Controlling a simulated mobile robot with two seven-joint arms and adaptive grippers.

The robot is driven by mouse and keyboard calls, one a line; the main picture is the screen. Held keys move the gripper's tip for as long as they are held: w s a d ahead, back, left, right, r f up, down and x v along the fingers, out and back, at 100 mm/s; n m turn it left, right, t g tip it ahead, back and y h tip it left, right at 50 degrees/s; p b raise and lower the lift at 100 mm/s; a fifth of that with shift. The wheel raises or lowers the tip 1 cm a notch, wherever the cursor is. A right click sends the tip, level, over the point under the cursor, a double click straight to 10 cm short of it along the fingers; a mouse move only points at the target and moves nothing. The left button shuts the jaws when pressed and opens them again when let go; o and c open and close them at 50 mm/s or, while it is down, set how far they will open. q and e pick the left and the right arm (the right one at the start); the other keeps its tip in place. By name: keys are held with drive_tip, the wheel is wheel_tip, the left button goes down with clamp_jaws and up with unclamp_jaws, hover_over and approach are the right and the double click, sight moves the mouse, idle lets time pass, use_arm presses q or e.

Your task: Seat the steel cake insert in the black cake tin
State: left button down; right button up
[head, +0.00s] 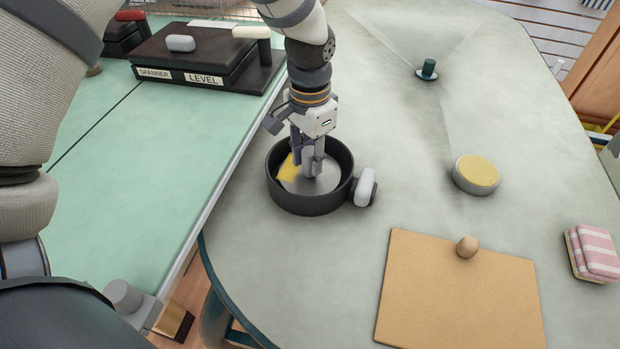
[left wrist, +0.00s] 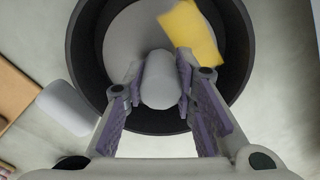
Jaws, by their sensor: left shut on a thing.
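The black cake tin (head: 310,207) stands on the pale table, and its dark wall (left wrist: 85,75) rings the left wrist view. The steel cake insert, a flat grey disc (head: 325,181), is inside the tin's rim. My left gripper (head: 312,166) reaches down into the tin, shut on the insert's pale rounded knob (left wrist: 160,82). A yellow piece (left wrist: 188,30) overlaps the disc's edge beside the wall. I cannot tell whether the disc lies flat on the tin's floor. My right gripper is out of view.
A brown board (head: 455,300) with a wooden knob, a yellow-topped round tin (head: 476,174), pink striped pads (head: 594,252) and a dark peg (head: 428,69) are further right. The table between is clear.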

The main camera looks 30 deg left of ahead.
sight(310, 151)
use_arm(q)
drive_tip(key=shift+f, duration=0.85)
idle(0.7)
drive_tip(key=c, duration=1.2)
unclamp_jaws()
wheel_tip(310, 151, up, 12)
